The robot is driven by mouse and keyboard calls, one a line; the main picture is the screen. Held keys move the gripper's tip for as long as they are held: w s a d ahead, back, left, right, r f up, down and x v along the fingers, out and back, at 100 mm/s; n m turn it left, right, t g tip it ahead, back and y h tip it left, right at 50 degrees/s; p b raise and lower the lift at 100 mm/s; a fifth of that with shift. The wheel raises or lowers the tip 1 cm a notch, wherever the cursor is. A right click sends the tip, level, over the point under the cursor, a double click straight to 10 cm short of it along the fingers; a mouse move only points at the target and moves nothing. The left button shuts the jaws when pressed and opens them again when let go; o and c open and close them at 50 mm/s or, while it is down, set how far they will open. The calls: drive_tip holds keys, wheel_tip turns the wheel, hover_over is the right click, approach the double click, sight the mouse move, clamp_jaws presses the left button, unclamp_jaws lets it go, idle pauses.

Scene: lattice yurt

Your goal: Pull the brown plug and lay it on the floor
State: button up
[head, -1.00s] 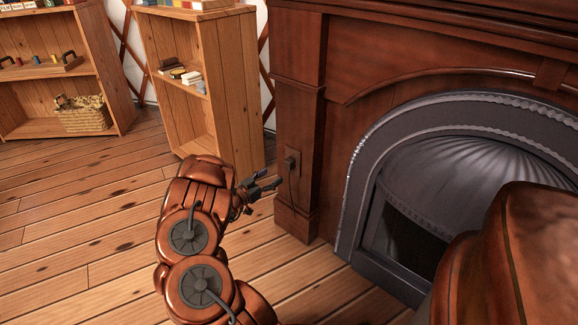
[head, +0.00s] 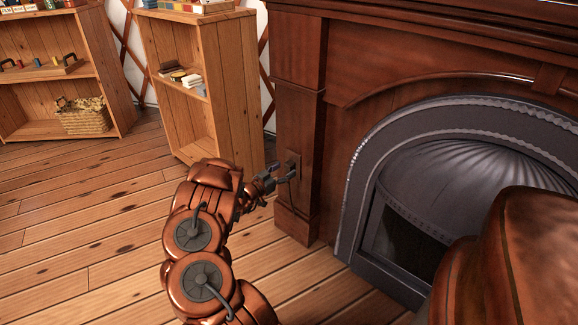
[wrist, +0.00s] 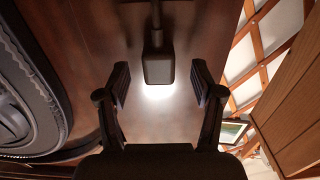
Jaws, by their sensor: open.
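The plug (wrist: 158,68) shows in the wrist view as a dark brown block with a cord (wrist: 157,20) running to the picture's top edge. It sits against the brown wood of the fireplace pillar (wrist: 100,40). My gripper (wrist: 160,84) is open, with one finger on each side of the plug and a gap on both sides.
The metal fireplace arch (head: 375,165) stands right of the pillar. An open wooden shelf (head: 235,90) stands behind my gripper, and another shelf with a basket (head: 83,116) is at the far left. The plank floor (head: 100,210) is clear to the left.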

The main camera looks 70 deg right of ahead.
sight(286, 169)
drive_tip(key=shift+x, duration=1.05)
drive_tip(key=shift+a, duration=0.1)
drive_tip(key=shift+p, duration=0.55)
idle(0.4)
clamp_jaws()
idle(0.4)
drive_tip(key=shift+a, duration=0.35)
drive_tip(key=shift+p+v, duration=0.3)
drive_tip(key=shift+v, duration=2.25)
drive_tip(key=shift+w, duration=0.1)
